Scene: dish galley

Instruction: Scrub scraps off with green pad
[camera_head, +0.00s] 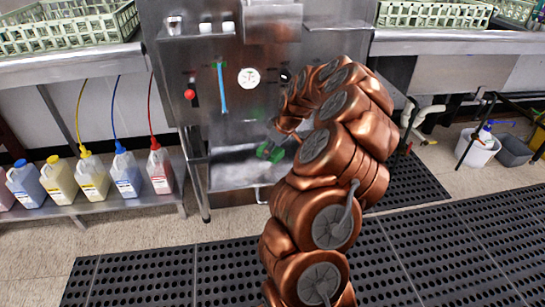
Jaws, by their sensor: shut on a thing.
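A green pad (264,149) shows small in the middle of the view, in front of the stainless machine's lower opening. My copper arm reaches up from the bottom and bends over toward it. My gripper (272,147) is at the pad and looks shut on it, though the fingers are small and partly hidden by my wrist. A grey metal surface (232,174) lies behind and below the pad. I cannot make out any scraps on it at this size.
The machine's panel (200,120) has a red knob (190,94) and a gauge (249,78). Several bottles stand on a low shelf (135,200) at left. Green racks (65,25) sit on the counters. A bucket (478,148) stands at right. Black mats (150,270) cover the floor.

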